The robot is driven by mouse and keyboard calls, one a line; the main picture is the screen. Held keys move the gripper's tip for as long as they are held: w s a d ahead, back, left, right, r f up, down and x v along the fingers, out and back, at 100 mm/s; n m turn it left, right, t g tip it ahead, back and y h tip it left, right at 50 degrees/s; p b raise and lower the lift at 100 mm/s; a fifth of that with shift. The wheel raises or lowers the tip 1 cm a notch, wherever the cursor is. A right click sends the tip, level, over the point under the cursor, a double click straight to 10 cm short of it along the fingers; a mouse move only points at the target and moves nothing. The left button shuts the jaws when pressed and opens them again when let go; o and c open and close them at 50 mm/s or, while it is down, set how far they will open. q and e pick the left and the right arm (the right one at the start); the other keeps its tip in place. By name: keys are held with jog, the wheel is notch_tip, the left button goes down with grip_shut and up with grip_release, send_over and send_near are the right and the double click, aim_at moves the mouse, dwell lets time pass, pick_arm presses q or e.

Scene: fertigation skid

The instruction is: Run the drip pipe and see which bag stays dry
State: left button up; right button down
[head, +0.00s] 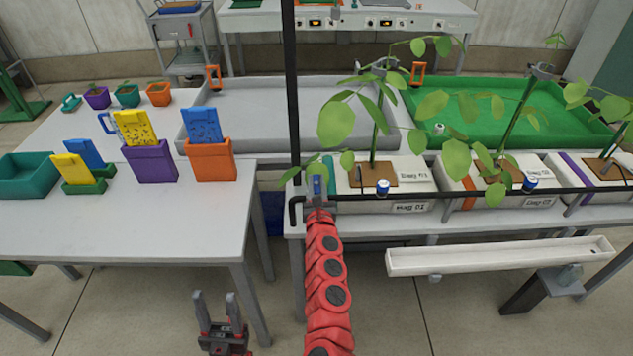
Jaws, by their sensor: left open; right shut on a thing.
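The black drip pipe (455,192) comes off an upright post and runs right along the front of the grow bags. The first bag (340,171) has a teal stripe, the second bag (452,163) an orange stripe, the third bag (563,160) a purple stripe. Each carries a plant. Blue-topped drippers (383,187) sit on the pipe at the first and second bags. My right gripper (318,190) is shut on a small blue part, apparently a valve handle, at the pipe's left end. My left gripper (217,312) is open and empty, low before the left table. No water is visible.
A white gutter (500,257) hangs below the bags. The left table (120,225) holds a teal tray (28,174), coloured pots and cards. A grey tray (250,112) and a green tray (470,95) lie behind the bags. The left table's front is clear.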

jog(key=n+y+p, duration=0.1)
jog(key=y+p, duration=0.1)
jog(key=n+y+p, duration=0.1)
jog(key=p, duration=0.1)
jog(key=shift+d+r+g+y, duration=0.15)
jog(key=shift+r+g+y, duration=0.15)
jog(key=shift+r+y, duration=0.1)
jog(key=n+g+y+p, duration=0.1)
jog(key=n+y, duration=0.1)
jog(key=shift+f+y, duration=0.1)
jog(key=shift+y, duration=0.2)
jog(key=shift+f+n+g+y, duration=0.2)
jog(key=shift+n+g+y, duration=0.2)
jog(key=shift+n+y, duration=0.25)
jog(key=shift+n+g+y, duration=0.3)
jog(key=shift+n+y, duration=0.05)
jog(key=shift+y, duration=0.2)
jog(key=n+g+y+b, duration=0.2)
jog(key=b, duration=0.2)
jog(key=n+g+y+b, duration=0.2)
jog(key=g+b, duration=0.1)
jog(key=b, duration=0.1)
jog(key=n+g+y+b, duration=0.2)
jog(key=b, duration=0.1)
jog(key=shift+f+b, duration=0.3)
jog(key=shift+b, duration=0.1)
jog(key=shift+r+n+g+y+b, duration=0.3)
jog(key=shift+n+g+b, duration=0.1)
jog(key=shift+g+b, duration=0.25)
